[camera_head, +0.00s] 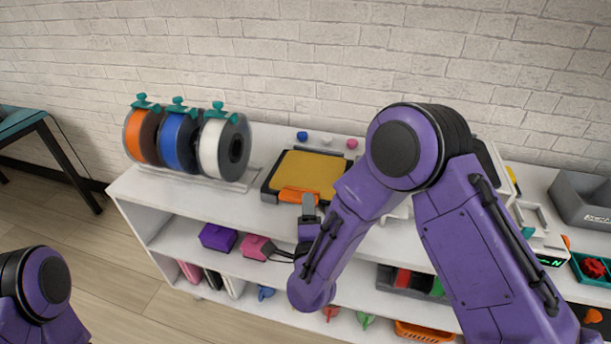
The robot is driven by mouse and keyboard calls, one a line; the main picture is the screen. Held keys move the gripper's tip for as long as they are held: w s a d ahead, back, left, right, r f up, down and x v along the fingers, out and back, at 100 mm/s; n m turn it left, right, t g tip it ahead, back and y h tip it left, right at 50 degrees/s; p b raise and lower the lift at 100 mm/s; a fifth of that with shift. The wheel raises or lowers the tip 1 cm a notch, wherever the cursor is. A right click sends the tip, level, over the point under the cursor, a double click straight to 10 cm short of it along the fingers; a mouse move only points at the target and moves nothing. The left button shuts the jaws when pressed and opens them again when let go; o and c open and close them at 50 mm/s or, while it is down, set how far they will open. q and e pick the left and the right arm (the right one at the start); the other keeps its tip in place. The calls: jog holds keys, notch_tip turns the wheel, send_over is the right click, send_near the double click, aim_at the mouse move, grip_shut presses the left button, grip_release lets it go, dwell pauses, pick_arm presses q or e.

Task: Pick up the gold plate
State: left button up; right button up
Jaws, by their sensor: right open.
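The gold plate (305,171) is a flat textured square with a dark border. It lies on the top of the white shelf unit, near the middle of the view. An orange grip (299,195) sticks out at its front edge. My right gripper (308,203) is at the front edge of the plate, beside the orange grip. Its jaws are open, and part of it is hidden by my right arm. I cannot tell whether it touches the grip. Only a part of my left arm shows at the lower left; its gripper is out of view.
Orange, blue and white spools (209,147) stand in a rack left of the plate. Small blue, white and pink knobs (352,143) sit behind it. A grey bin (583,200) stands at the far right. The shelf top (190,197) is bare before the spools.

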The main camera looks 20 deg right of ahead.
jog(key=x, duration=0.2)
jog(key=p+x, duration=0.1)
jog(key=x, duration=0.2)
jog(key=shift+w+a, duration=0.2)
jog(key=shift+w, duration=0.15)
grip_shut()
jog(key=shift+r, duration=0.1)
notch_tip(320, 180, up, 10)
jog(key=shift+f, duration=0.1)
